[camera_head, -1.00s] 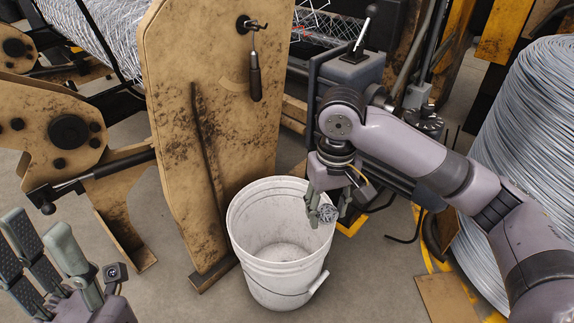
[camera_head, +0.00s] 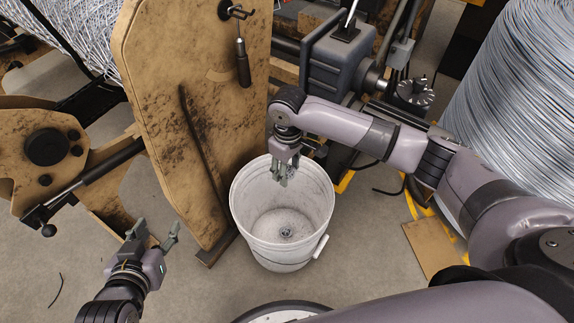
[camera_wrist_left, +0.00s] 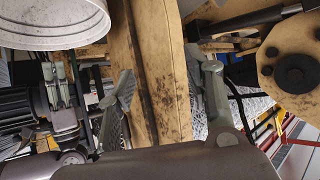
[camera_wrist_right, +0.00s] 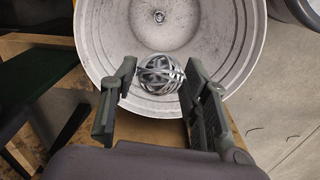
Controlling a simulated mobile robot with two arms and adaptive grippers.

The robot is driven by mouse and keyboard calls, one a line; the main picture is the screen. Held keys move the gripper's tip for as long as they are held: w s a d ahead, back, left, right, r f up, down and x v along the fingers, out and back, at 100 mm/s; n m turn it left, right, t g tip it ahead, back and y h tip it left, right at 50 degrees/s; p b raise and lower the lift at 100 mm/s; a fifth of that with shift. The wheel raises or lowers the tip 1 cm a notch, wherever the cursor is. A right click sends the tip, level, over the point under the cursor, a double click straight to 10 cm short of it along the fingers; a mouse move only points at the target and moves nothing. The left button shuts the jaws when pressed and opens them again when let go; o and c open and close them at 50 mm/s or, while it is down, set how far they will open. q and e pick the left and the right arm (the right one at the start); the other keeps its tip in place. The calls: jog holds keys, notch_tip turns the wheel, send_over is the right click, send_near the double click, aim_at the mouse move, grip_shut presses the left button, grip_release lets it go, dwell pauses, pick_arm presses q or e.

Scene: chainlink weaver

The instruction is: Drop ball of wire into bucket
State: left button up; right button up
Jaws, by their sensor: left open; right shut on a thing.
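The ball of wire (camera_wrist_right: 160,73), a loose tangle of silvery strands, is between the fingers of my right gripper (camera_wrist_right: 157,85) in the right wrist view. My right gripper, shut on it, points down over the far part of the white bucket (camera_head: 258,243); it also shows in the head view (camera_head: 284,172). The bucket stands upright on the floor. A small round grey thing (camera_head: 286,232) shows at its bottom, too small to identify. My left gripper (camera_head: 155,236) is open and empty, left of the bucket; its spread fingers show in the left wrist view (camera_wrist_left: 160,85).
A worn tan machine panel (camera_head: 190,120) with a hanging tool (camera_head: 242,62) stands behind and left of the bucket. A large wire coil (camera_head: 515,100) stands at the right. Dark machinery (camera_head: 345,60) is behind the bucket.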

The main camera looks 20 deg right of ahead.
pick_arm(q)
jog(key=s+a+f+g+y+p, duration=0.1)
jog(key=s+a+f+g+p, duration=0.15)
jog(key=s+f+g, duration=0.4)
pick_arm(e)
notch_tip(320, 180, down, 2)
jog(key=shift+a+f+n+b, duration=0.1)
jog(key=shift+f+n+b, duration=0.25)
jog(key=shift+n, duration=0.55)
jog(key=shift+f, duration=0.1)
jog(key=shift+f+b, duration=0.65)
jog(key=shift+b, duration=0.35)
pick_arm(q)
jog(key=w+d+r+t+h+b, duration=0.2)
jog(key=w+d+r+t, duration=0.2)
jog(key=w+r+t, duration=0.7)
jog(key=s+d+r+t+h+b, duration=0.1)
jog(key=r+t, duration=0.3)
jog(key=r, duration=0.4)
jog(key=s+r+t+h+b, duration=0.2)
jog(key=r+t, duration=0.3)
jog(key=r, duration=0.4)
jog(key=shift+s+d+m, duration=0.3)
jog(key=shift+d, duration=0.1)
pick_arm(e)
jog(key=shift+f, duration=2.15)
